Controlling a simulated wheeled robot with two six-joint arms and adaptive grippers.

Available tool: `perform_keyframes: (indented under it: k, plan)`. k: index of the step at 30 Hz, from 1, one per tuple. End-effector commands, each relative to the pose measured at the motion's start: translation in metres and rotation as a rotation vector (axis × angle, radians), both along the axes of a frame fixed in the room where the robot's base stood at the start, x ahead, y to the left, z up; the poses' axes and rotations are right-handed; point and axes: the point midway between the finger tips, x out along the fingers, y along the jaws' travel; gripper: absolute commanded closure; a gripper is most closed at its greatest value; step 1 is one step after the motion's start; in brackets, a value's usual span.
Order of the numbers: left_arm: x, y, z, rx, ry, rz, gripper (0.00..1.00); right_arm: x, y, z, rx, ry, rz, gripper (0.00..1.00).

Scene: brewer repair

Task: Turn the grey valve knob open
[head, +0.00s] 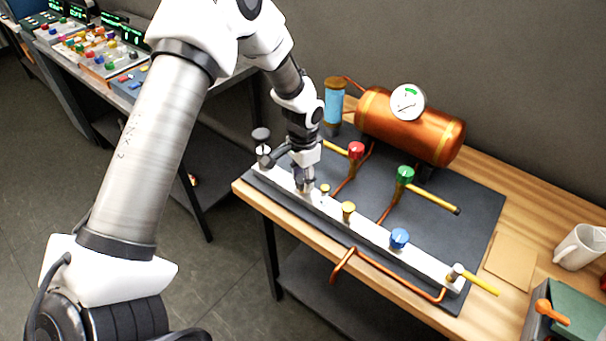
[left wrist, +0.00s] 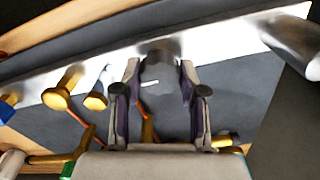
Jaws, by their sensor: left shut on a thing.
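The grey valve knob (left wrist: 158,74), round with a white mark line, sits on the white manifold bar between my left gripper's fingers in the left wrist view. In the head view, my left gripper (head: 304,187) points down over the left part of the white manifold bar (head: 373,238) and hides most of the knob. My left gripper (left wrist: 160,98) is shut on the knob, one finger on each side. My right gripper is in neither view.
Brass fittings (head: 348,209) and a blue knob (head: 399,238) stand further right along the bar. A red knob (head: 356,150), a green knob (head: 405,174) and a copper tank (head: 438,135) with a gauge (head: 408,101) are behind. A dark-topped post (head: 261,136) stands left of the gripper.

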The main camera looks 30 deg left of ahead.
Motion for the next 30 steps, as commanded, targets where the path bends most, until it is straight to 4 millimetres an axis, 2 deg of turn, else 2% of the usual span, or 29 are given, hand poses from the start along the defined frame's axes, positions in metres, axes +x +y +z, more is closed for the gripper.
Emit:
perform_keyframes:
  k: [12, 30]
  plan:
    - [-0.0016, -0.0004, -0.0006, 0.000, 0.004, 0.270, 0.94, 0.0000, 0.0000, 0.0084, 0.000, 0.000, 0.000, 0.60]
    - [0.0009, 0.0000, 0.0011, -0.001, -0.003, 0.332, 0.94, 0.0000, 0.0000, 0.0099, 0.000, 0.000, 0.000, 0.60]
